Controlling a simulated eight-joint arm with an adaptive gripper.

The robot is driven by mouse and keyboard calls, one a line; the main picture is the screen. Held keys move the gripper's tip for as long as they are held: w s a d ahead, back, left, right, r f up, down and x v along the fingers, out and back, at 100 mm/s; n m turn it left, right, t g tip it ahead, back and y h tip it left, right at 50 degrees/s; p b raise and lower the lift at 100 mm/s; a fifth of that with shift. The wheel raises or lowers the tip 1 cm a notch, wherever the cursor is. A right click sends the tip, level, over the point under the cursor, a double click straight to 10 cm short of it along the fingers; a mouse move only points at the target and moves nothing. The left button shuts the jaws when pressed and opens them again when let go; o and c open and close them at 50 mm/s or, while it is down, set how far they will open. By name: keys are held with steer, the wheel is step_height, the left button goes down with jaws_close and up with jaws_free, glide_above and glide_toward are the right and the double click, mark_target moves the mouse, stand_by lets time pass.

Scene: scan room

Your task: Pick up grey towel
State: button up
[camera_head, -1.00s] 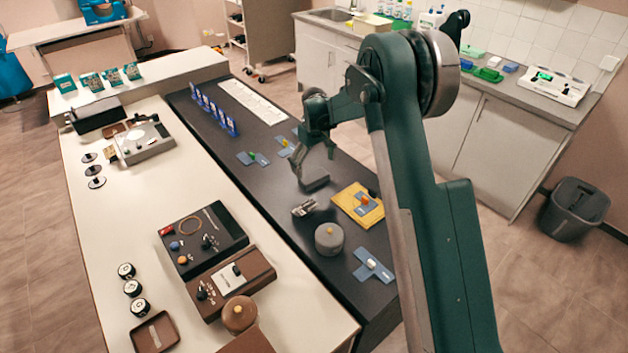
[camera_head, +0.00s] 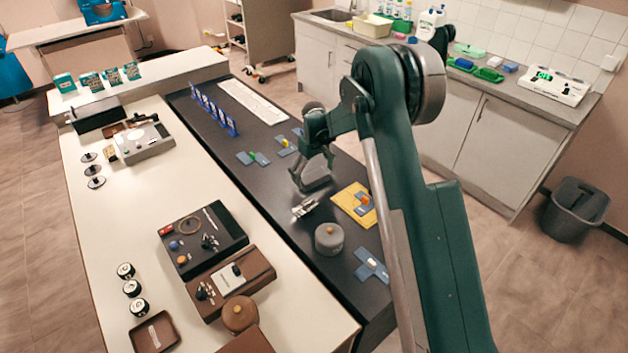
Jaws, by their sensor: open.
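A grey, flat, folded-looking piece (camera_head: 316,176), which looks like the grey towel, shows on the dark counter by my gripper's fingers. It is small and partly covered, so I cannot make out its full outline. My gripper (camera_head: 312,178) is open and points down over it, one finger at its left and the other behind its upper right. I cannot tell whether the fingers touch it. Nothing is visibly held.
A silver object (camera_head: 305,207), a grey round pot (camera_head: 328,238) and a yellow cloth (camera_head: 346,208) lie close by on the dark counter (camera_head: 270,190). Blue stands (camera_head: 214,113) line its far part. A white counter (camera_head: 130,215) with devices runs along the left.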

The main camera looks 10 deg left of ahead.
steer(key=shift+f, duration=0.35)
stand_by(0.3)
steer(key=c, duration=1)
